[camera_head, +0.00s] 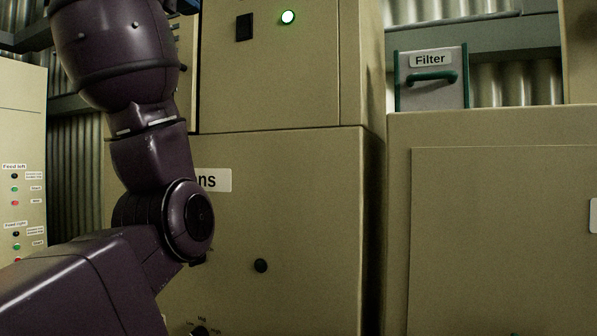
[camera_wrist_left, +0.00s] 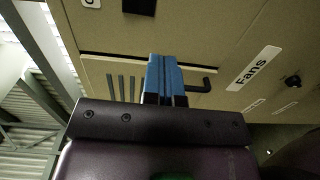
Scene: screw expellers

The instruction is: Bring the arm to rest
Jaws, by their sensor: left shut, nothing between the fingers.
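My left arm (camera_head: 150,160) comes in from the lower left of the head view, bends at a round joint and rises to the top edge. I cannot clearly make out its fingers there. In the left wrist view, the blue fingers of my left gripper (camera_wrist_left: 165,60) are together, with nothing between them. They appear in front of a beige cabinet with a black handle (camera_wrist_left: 206,85) and a "Fans" label (camera_wrist_left: 254,67). I cannot tell how far they are from the cabinet face. My right gripper is in neither view.
In the head view, the beige cabinet (camera_head: 290,190) stands behind my arm, which partly hides its label. A lit green lamp (camera_head: 288,17) is above. A "Filter" panel with a green handle (camera_head: 433,78) is at right. A button panel (camera_head: 22,190) is at far left.

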